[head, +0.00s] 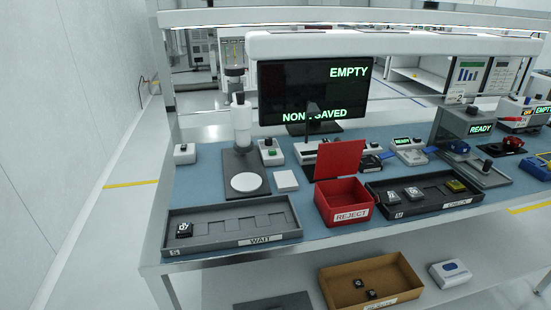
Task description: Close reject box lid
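The red reject box (345,206) stands on the blue bench top, with a white REJECT label on its front. Its red lid (340,160) is raised at the back edge and stands steeply tilted, so the box is open. The part of the inside that I can see looks empty. Neither of my grippers shows in the head view.
A grey WAIT tray (212,244) with one black part (184,230) lies left of the box. A monitor (314,90) stands behind. A cardboard box (372,284) sits on the lower shelf.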

